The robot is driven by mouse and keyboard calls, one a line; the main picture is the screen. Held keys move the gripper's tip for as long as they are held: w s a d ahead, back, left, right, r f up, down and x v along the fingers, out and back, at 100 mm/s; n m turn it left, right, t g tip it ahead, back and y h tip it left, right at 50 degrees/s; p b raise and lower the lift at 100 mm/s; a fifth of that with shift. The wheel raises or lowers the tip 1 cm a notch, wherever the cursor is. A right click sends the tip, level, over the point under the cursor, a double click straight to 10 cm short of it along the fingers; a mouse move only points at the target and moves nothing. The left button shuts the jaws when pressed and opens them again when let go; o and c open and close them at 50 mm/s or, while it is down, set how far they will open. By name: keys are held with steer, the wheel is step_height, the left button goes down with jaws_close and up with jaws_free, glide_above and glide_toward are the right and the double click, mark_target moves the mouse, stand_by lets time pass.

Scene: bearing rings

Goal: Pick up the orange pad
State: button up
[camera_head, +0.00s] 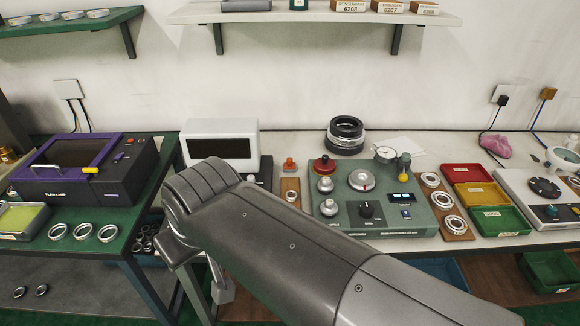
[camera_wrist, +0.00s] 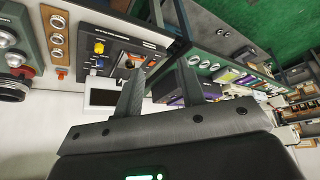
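A small orange-red piece (camera_head: 290,164) stands on the bench behind a narrow wooden board with rings. It may be the orange pad, but it is too small to tell its shape. A small orange spot beside a ring board (camera_wrist: 62,74) in the wrist view looks like the same piece. My gripper (camera_wrist: 162,72) is open in the wrist view, its two fingers apart with nothing held between them. In the head view my arm hides most of the gripper, in front of the bench's left end. The gripper is apart from the orange piece.
A green-grey test device (camera_head: 335,222) with knobs stands right of the small ring board (camera_head: 291,192). A white box with a dark screen (camera_head: 222,145) stands to the left. Red, yellow and green trays (camera_head: 503,222) lie further right. A purple-black machine (camera_head: 85,170) stands on the left green table.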

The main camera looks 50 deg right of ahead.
steer(key=o, duration=0.8)
steer(key=w+d+r+m+h, duration=0.1)
steer(key=w+d+r+m, duration=0.1)
steer(key=w+d, duration=0.7)
steer(key=m+g+h, duration=0.2)
steer(key=m, duration=0.3)
glide_above(290, 159)
steer(key=s+a, duration=0.2)
steer(key=s, duration=0.2)
step_height(290, 159, down, 21)
steer(key=x, duration=0.4)
steer(key=shift+w+a, duration=0.1)
steer(key=shift+w, duration=0.1)
steer(key=shift+w+x, duration=0.15)
steer(key=shift+x, duration=1.4)
steer(key=shift+w+x, duration=0.2)
steer(key=shift+x, duration=1.35)
